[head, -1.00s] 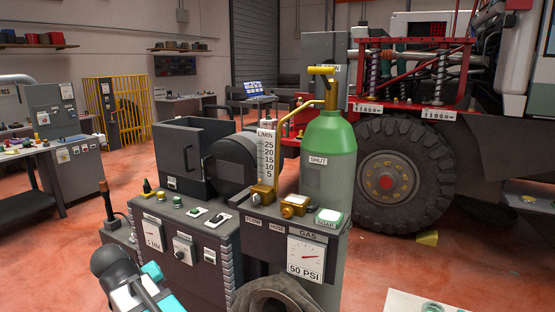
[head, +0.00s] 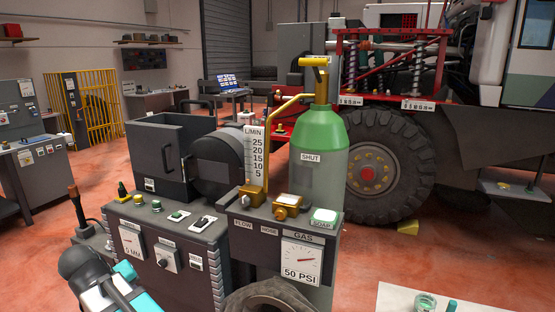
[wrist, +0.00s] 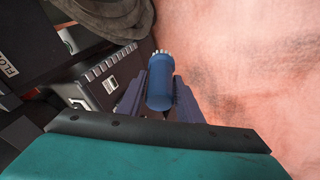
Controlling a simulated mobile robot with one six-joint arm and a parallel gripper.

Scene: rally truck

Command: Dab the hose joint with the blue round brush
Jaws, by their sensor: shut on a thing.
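My gripper (wrist: 160,98) is shut on the blue round brush (wrist: 159,80) in the wrist view. The brush points away from the wrist, bristle end at the top, over the red floor beside the machine. Neither shows in the head view, where only part of my arm enters at the bottom left. Brass fittings sit on the machine top in the head view. One (head: 288,205) is near the HOSE and GAS labels, the other (head: 252,194) above FLOW. I cannot tell surely which is the hose joint. The brush touches neither fitting.
A green gas cylinder (head: 319,155) stands behind the fittings, with a flow tube (head: 255,160) beside it. A pale block labelled SOAP (head: 323,217) is to their right. A dark hose coil (head: 268,297) hangs in front. A pale tabletop (head: 400,301) with jars is at bottom right.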

